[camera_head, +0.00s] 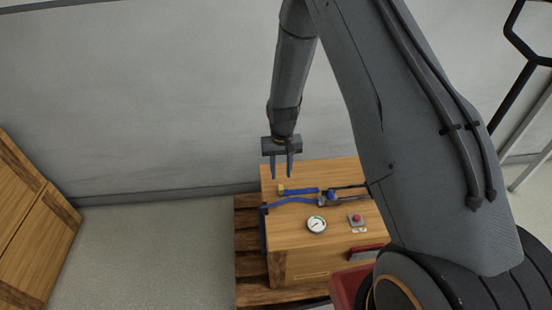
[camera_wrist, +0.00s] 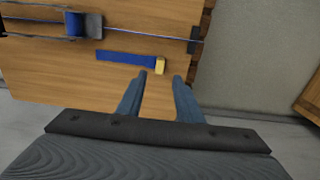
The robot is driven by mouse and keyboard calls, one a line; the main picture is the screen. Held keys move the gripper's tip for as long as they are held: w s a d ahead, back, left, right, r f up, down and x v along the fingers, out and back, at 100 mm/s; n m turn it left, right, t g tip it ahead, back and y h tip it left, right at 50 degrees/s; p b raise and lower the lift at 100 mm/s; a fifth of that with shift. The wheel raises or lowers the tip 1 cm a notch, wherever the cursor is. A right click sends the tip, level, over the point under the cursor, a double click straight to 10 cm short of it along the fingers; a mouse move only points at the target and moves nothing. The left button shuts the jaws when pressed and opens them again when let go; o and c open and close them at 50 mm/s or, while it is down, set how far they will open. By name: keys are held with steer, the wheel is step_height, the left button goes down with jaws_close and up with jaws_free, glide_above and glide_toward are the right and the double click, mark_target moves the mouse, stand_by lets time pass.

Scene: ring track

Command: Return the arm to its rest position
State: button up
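My gripper (camera_head: 281,174) is at the end of my arm, which reaches down from the top of the head view. Its two fingers point down and stand apart, with nothing between them. It hangs above the back left part of a wooden box top (camera_head: 285,229). In the wrist view my gripper (camera_wrist: 160,76) also shows open and empty over the wooden surface (camera_wrist: 60,78). A blue strip with a yellow end (camera_wrist: 130,60) lies just beyond the fingertips and is not held. My upper arm hides the right part of the box in the head view.
On the box lie a blue strap (camera_head: 292,201), a round gauge (camera_head: 316,225) and a red button (camera_head: 356,218). A wooden pallet (camera_head: 248,265) is under the box. A wall (camera_head: 140,100) stands behind. A wooden crate (camera_head: 35,235) is at left; floor (camera_head: 150,255) between is clear.

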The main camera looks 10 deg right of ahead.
steer(key=s+d+r, duration=0.1)
steer(key=s+r, duration=0.4)
steer(key=r, duration=0.3)
steer(key=s+d+r, duration=0.1)
steer(key=s+r, duration=0.3)
steer(key=r, duration=0.4)
steer(key=s+r, duration=0.4)
steer(key=s, duration=0.4)
steer(key=s+d+r+n, duration=0.1)
steer(key=s+r, duration=0.4)
steer(key=s, duration=0.3)
steer(key=shift+s+d, duration=0.25)
steer(key=shift+s, duration=0.1)
